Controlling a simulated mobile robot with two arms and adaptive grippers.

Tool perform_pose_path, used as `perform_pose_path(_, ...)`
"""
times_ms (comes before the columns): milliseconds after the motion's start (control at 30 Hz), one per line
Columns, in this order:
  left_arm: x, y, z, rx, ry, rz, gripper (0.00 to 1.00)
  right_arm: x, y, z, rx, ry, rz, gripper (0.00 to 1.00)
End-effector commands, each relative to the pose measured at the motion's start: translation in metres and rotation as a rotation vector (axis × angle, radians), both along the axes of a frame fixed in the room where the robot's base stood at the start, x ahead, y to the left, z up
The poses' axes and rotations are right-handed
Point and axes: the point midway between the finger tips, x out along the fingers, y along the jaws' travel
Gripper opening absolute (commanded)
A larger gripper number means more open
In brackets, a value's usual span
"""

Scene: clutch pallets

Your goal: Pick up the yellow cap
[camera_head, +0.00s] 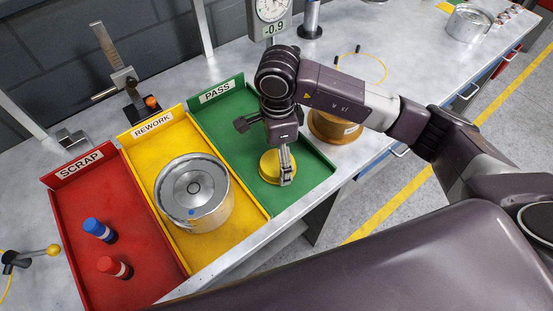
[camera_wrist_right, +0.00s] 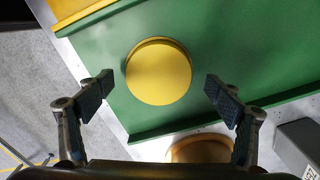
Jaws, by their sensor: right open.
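The yellow cap (camera_head: 270,168) is a round disc lying in the green PASS tray (camera_head: 232,140). It also shows in the right wrist view (camera_wrist_right: 158,75), where it lies just ahead of the fingers and between their lines. My right gripper (camera_head: 286,180) is over the green tray at the cap and hides part of it in the head view. In the right wrist view the right gripper (camera_wrist_right: 160,88) is open, with a finger on each side and nothing between the tips. Whether the fingers touch the cap cannot be told. My left gripper is not in view.
The yellow REWORK tray (camera_head: 245,196) holds a metal cylinder (camera_head: 194,192). The red SCRAP tray (camera_head: 90,200) holds a blue-capped piece (camera_head: 98,229) and a red-capped piece (camera_head: 114,267). A copper-coloured round part (camera_head: 334,126) stands right of the green tray, near the bench edge. A gauge (camera_head: 270,12) stands behind.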

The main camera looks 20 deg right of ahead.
Motion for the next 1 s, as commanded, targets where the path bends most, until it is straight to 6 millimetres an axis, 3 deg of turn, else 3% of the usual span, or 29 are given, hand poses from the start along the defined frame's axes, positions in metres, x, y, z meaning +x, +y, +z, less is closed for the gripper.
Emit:
perform_pose_path(133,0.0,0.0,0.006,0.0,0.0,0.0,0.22,-0.001,0.0,-0.013,-0.001,0.002,0.0,0.85)
perform_pose_path(367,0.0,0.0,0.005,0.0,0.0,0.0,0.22,0.0,0.0,-0.016,0.0,0.0,0.0,0.85)
perform_pose_path(767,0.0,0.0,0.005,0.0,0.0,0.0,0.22,0.0,0.0,-0.016,0.0,0.0,0.0,0.42)
perform_pose_path(1000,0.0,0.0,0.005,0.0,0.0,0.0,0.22,0.0,0.0,-0.015,0.0,0.0,0.0,0.4)
